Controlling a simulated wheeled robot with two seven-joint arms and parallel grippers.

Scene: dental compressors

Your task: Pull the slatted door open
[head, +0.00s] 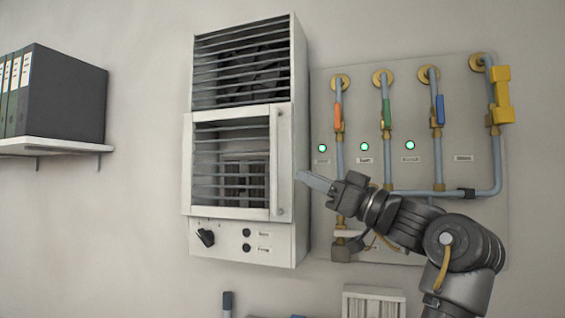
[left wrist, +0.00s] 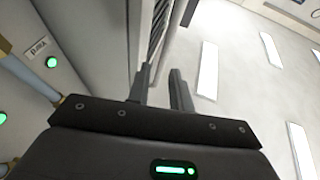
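The slatted door (head: 202,160) is a white frame with dark horizontal slats, on the front of a tall white cabinet mounted on the wall. It looks shut. A vertical bar handle (head: 281,160) runs along its right side. My left gripper (head: 313,182) is just right of the handle, its fingers pointing left towards the door's right edge. In the left wrist view its two fingers (left wrist: 161,85) are apart, with part of the white cabinet and its slats beyond them. I see no grip on the handle. My right gripper is not in view.
Right of the cabinet is a panel (head: 460,110) with pipes, coloured valve handles and green lights; my left arm passes in front of it. Below the door are a dark knob (head: 205,237) and two buttons. A shelf (head: 55,146) with binders is at far left.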

